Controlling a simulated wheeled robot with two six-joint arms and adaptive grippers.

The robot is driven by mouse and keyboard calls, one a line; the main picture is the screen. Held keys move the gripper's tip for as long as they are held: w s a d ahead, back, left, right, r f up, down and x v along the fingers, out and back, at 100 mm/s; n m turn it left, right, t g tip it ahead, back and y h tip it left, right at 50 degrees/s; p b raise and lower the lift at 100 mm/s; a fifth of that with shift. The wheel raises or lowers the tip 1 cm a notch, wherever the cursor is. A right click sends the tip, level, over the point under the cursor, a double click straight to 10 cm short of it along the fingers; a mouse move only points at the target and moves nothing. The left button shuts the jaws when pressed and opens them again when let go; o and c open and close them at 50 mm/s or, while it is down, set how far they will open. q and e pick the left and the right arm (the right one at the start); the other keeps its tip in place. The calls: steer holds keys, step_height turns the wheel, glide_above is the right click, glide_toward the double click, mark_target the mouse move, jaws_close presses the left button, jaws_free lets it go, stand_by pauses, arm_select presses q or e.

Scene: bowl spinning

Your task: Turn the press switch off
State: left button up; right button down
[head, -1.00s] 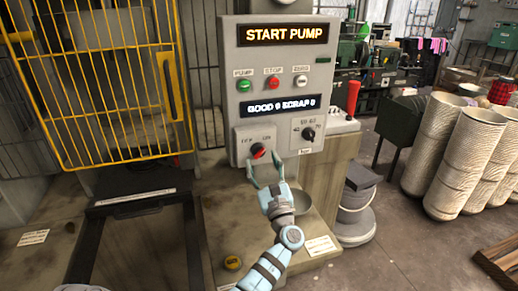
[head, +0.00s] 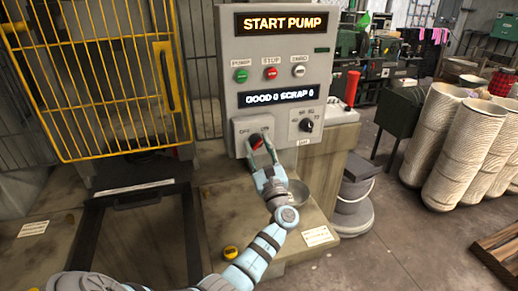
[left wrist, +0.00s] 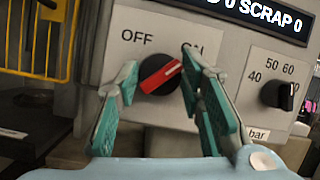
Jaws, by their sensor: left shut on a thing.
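The press switch is a round black knob with a red bar (left wrist: 160,78), on the grey control panel between the labels OFF and ON. In the left wrist view its red bar slants up to the right, toward ON. It also shows in the head view (head: 256,141). My left gripper (head: 260,147) is at the knob, with one finger on each side of it, shut on it. Its two teal fingers also show in the left wrist view (left wrist: 160,72), and the right one partly covers the ON label. My right gripper is not in view.
A smaller black dial (head: 306,125) sits to the right of the knob. Green, red and white buttons and a START PUMP display (head: 283,22) are above. A yellow cage door (head: 95,85) stands at left.

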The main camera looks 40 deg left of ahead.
arm_select(q)
steer(key=n+g+b, duration=0.2)
steer(key=n+b, duration=0.2)
steer(key=n+g+y+b, duration=0.1)
steer(key=n+g+b, duration=0.1)
steer(key=n+b, duration=0.2)
steer(key=n+g+b, duration=0.2)
steer(key=n+b, duration=0.2)
steer(key=shift+w+d+f+n, duration=0.15)
steer(key=shift+w+f+n, duration=0.05)
steer(key=shift+n, duration=0.1)
steer(key=n+b, duration=0.1)
steer(key=n+g, duration=0.1)
steer(key=n+b, duration=0.1)
steer(key=n, duration=0.1)
steer(key=shift+r+b, duration=0.25)
steer(key=shift+b, duration=0.05)
steer(key=n+g+h, duration=0.1)
steer(key=n, duration=0.1)
steer(key=shift+r+n, duration=0.15)
steer(key=shift+n, duration=0.25)
steer(key=shift+r+n+g+h, duration=0.1)
steer(key=shift+n+g+h, duration=0.3)
steer(key=shift+n, duration=0.9)
steer(key=shift+w, duration=0.1)
steer(key=o, duration=1.2)
steer(key=shift+c, duration=0.2)
